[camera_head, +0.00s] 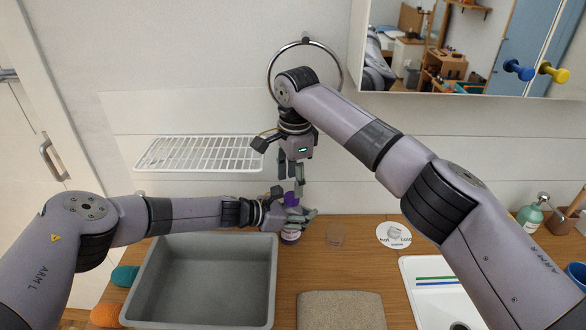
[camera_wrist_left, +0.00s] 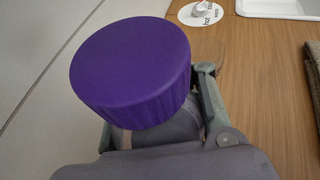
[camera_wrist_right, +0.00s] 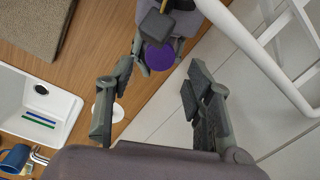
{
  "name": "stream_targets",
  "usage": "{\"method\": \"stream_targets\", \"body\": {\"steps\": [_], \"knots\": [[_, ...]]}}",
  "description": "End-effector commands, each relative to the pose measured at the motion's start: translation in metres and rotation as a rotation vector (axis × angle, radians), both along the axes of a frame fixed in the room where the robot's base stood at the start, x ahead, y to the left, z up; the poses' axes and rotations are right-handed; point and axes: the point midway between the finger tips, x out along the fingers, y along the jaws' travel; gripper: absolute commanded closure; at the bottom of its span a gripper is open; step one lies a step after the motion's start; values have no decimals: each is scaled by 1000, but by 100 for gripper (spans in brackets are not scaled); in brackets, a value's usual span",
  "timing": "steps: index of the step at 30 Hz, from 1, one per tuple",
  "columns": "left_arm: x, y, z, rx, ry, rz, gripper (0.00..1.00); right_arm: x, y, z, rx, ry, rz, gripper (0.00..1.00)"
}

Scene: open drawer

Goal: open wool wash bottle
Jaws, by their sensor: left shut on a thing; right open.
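The wool wash bottle (camera_head: 290,237) stands upright on the wooden counter behind the grey basin. Its purple cap (camera_head: 291,199) is on top and fills much of the left wrist view (camera_wrist_left: 130,72). My left gripper (camera_head: 300,217) is shut around the bottle's body, below the cap. My right gripper (camera_head: 297,187) points down from above, open, with its fingertips close over the cap. In the right wrist view, the cap (camera_wrist_right: 159,57) shows between and beyond the open fingers.
The grey basin (camera_head: 152,284) stands at the front left. A white wire shelf (camera_head: 202,153) and a metal ring (camera_head: 340,75) are on the wall. A stone-coloured mat (camera_head: 341,311), a round white disc (camera_head: 394,243) and a white sink (camera_head: 412,275) lie to the right.

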Motion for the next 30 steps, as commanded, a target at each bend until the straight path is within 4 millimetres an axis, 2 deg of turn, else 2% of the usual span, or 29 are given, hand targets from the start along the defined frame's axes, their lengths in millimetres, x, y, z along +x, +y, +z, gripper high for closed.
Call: {"method": "stream_targets", "body": {"steps": [3, 9, 20, 30], "knots": [[0, 0, 1, -1, 0, 0, 100, 1, 0, -20, -2, 2, 0, 52], [0, 0, 1, -1, 0, 0, 100, 2, 1, -42, 0, 1, 2, 52], [0, 0, 1, -1, 0, 0, 100, 3, 2, -47, 0, 0, 2, 52], [0, 0, 1, -1, 0, 0, 100, 3, 2, -47, 0, 0, 3, 74]]}}
